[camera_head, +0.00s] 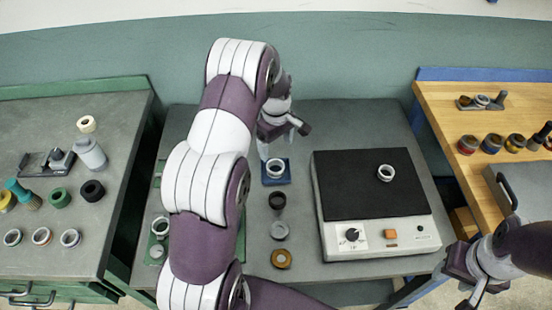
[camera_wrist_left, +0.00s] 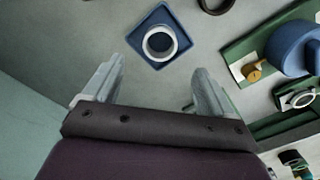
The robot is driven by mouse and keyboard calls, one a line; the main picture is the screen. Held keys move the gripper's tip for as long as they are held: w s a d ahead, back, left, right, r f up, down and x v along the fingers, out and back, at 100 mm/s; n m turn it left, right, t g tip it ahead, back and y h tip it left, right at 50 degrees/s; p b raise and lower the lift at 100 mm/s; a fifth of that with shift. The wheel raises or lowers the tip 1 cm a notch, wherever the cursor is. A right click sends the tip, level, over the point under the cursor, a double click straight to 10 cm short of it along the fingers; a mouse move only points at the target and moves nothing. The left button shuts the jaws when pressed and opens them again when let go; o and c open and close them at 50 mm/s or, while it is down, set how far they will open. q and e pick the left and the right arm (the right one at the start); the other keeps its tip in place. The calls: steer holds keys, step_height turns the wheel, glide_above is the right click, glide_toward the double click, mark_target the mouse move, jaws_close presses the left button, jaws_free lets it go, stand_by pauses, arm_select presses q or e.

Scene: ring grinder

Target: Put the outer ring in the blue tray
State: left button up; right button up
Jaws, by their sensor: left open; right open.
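A small blue tray (camera_head: 277,182) stands near the middle of the grey table. A pale metal ring (camera_head: 275,162) lies in it. In the left wrist view the tray (camera_wrist_left: 134,37) appears beyond my fingertips, with the ring (camera_wrist_left: 159,58) inside its edges. Another pale ring (camera_head: 386,179) lies on the black plate of the machine. My left gripper (camera_head: 274,148) is open and empty, just behind and above the tray; its arm hides part of the table. It also shows in the left wrist view (camera_wrist_left: 160,72). My right gripper (camera_head: 468,283) is open at the lower right, away from the tray.
The machine (camera_head: 375,240) with a black top stands to the right. A dark ring (camera_head: 277,200), a grey ring (camera_head: 279,231) and a brass ring (camera_head: 281,259) line up in front of the tray. Side tables hold several other parts.

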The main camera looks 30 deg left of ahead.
arm_select(q)
steer(key=s+d+r+m, duration=0.4)
steer(key=s+d+m, duration=0.2)
steer(key=s, duration=0.4)
steer(key=s+d+r+m+t, duration=0.1)
steer(key=s+d+r+m, duration=0.4)
steer(key=s+m, duration=0.3)
steer(key=shift+s+d+r+m, duration=0.15)
steer(key=shift+s+d+m, duration=0.2)
steer(key=shift+s, duration=0.5)
steer(key=shift+d, duration=0.1)
